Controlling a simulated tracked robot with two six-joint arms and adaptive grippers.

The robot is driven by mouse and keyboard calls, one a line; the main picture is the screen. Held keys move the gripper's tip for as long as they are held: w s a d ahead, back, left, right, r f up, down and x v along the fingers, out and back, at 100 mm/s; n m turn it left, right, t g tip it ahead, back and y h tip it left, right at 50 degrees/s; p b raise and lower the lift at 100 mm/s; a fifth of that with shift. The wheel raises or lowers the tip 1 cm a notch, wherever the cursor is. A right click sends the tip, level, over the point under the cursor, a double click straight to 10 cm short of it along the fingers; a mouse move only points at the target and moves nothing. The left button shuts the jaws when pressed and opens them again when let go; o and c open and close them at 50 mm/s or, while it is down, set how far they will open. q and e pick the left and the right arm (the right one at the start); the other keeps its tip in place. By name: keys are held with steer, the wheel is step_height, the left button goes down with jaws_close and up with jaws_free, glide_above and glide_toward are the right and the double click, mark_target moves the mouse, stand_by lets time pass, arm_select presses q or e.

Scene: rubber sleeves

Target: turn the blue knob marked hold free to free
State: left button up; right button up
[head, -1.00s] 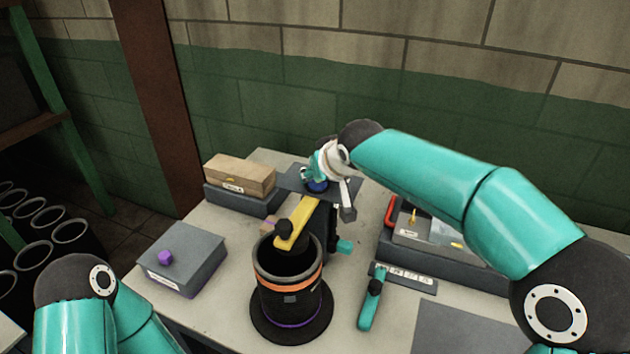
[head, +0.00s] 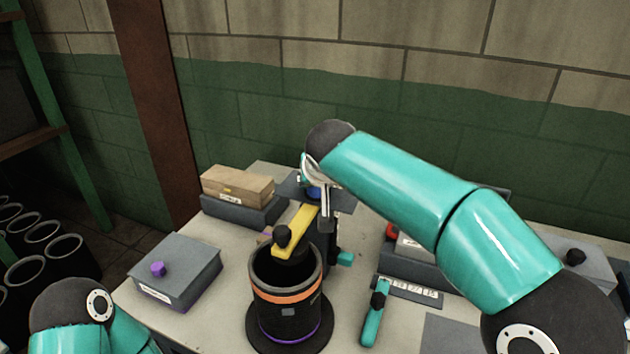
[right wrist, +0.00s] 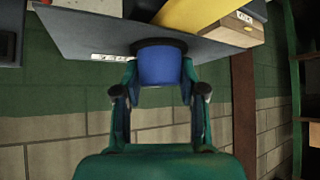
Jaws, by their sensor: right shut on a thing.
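The blue knob (right wrist: 162,66) sits under a grey plate (right wrist: 75,33) in the right wrist view, which looks upside down. My right gripper (right wrist: 159,72) has one finger on each side of the knob and is shut on it. In the head view only a bit of the blue knob (head: 314,193) shows below my right gripper (head: 312,184), on top of the stand behind the black cylinder. A small white label (right wrist: 110,57) is on the plate edge; its text is too small to read. My left gripper is out of view.
A yellow bar (head: 296,232) with a black knob reaches over the open black cylinder (head: 287,300). A grey box with a purple knob (head: 158,269), a wooden block (head: 237,186) and a teal-handled tool (head: 373,318) lie around. The wall is close behind.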

steer(key=o, duration=1.1)
steer(key=shift+o, duration=0.2)
steer(key=v, duration=1.2)
